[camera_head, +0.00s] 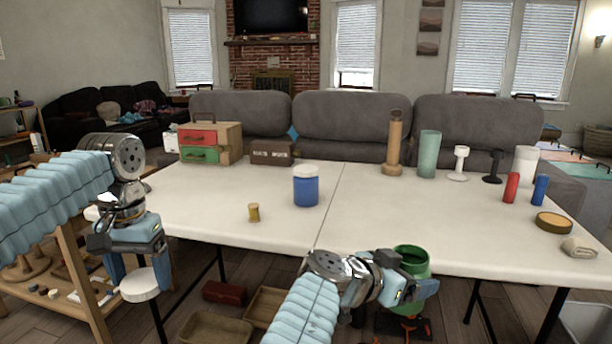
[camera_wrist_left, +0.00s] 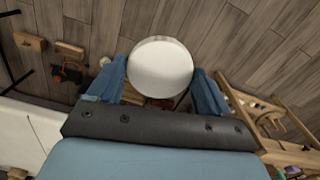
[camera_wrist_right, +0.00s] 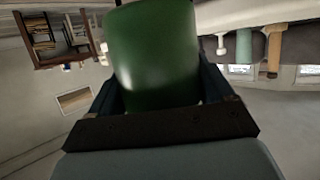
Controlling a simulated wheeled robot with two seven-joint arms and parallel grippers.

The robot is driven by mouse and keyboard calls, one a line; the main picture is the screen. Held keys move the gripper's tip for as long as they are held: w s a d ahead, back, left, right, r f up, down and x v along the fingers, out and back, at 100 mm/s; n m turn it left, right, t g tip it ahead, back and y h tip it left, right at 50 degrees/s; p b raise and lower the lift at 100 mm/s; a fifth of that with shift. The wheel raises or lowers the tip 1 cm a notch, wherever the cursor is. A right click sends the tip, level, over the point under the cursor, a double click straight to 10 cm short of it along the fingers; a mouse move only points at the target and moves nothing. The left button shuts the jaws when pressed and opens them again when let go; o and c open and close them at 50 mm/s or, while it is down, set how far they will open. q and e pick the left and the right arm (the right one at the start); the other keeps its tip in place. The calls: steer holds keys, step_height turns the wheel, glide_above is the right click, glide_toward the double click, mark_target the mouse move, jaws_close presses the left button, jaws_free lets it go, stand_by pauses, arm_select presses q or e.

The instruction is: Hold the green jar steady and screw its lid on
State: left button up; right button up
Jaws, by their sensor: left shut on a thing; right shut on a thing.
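The green jar (camera_head: 411,260) is in my right gripper (camera_head: 418,290), in front of the table's front edge in the head view. Its open top faces up, and my gripper hides part of its body. In the right wrist view the green jar (camera_wrist_right: 156,55) fills the space between the fingers. The white round lid (camera_head: 140,285) is in my left gripper (camera_head: 140,282), low and left of the table. In the left wrist view the lid (camera_wrist_left: 160,67) sits between both fingertips. The lid and the jar are far apart.
A wooden shelf (camera_head: 82,285) stands at the left. Open boxes lie on the floor.

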steer(key=w+a+f+n+t+y, duration=0.2)
steer(key=f, duration=0.8)
steer(key=w+a+f+n+t+y, duration=0.1)
steer(key=w+f+n, duration=0.1)
steer(key=f, duration=0.7)
steer(key=s+d+f+n+t+y, duration=0.1)
steer(key=s+d+f, duration=0.1)
steer(key=f, duration=0.3)
steer(key=s+d+f+y, duration=0.1)
steer(key=s+d+f, duration=0.1)
steer(key=f, duration=0.3)
steer(key=shift+s+d+f+n+t, duration=0.25)
steer(key=shift+d+n+t, duration=0.15)
steer(key=shift+d, duration=0.05)
steer(key=shift+a, duration=0.1)
steer(key=w+a+f+n+t+y, duration=0.1)
steer(key=w+a+f+n+y, duration=0.1)
steer(key=a+n+y, duration=0.6)
steer(key=a+y, duration=0.1)
steer(key=a, duration=0.6)
steer(key=shift+a+y, duration=0.3)
steer(key=shift+y, duration=0.1)
steer(key=shift+t, duration=0.3)
